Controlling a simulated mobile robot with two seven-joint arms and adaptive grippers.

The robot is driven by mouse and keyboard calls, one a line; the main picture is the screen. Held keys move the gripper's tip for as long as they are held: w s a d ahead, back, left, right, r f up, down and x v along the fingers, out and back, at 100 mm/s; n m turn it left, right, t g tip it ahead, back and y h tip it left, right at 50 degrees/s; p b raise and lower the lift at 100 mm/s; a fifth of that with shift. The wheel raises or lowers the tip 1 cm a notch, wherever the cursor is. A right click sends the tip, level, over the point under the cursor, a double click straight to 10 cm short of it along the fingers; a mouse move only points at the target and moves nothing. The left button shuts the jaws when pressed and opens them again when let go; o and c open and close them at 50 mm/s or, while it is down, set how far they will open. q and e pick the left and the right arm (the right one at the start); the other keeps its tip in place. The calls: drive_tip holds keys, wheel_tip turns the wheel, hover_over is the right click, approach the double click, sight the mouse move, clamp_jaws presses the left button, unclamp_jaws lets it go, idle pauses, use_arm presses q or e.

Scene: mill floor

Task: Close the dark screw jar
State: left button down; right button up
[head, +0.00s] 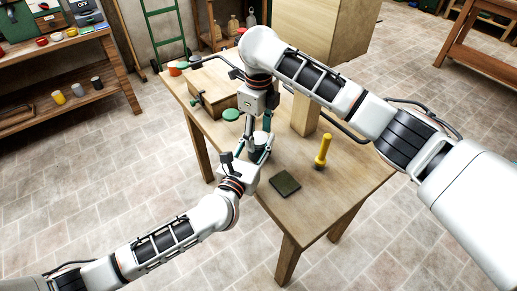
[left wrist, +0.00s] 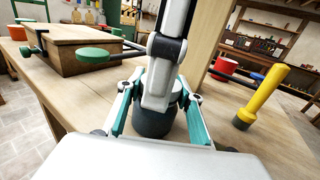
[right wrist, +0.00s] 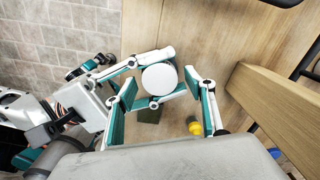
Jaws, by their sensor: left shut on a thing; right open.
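The dark jar (left wrist: 152,122) stands upright on the wooden table (left wrist: 75,95), with a pale lid (left wrist: 177,88) at its top. From above, in the right wrist view, the lid shows as a round white disc (right wrist: 159,79). My left gripper (head: 256,155) is shut on the jar's body from the side. My right gripper (right wrist: 160,88) points down over the jar, its fingers open on either side of the lid. One of its fingers hides part of the lid and jar in the left wrist view. I cannot tell whether the lid is screwed tight.
A dark green square (head: 285,183) and a yellow-handled tool (head: 322,150) stand near the jar. A wooden block (head: 305,115) is behind it. A wooden box (head: 212,90) with green-handled clamps is at the table's far left. The table's front right is clear.

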drive_tip(key=shift+r, duration=2.25)
drive_tip(key=shift+c, duration=0.5)
wheel_tip(320, 180, up, 4)
drive_tip(key=shift+f, duration=0.25)
drive_tip(key=shift+f, duration=4.05)
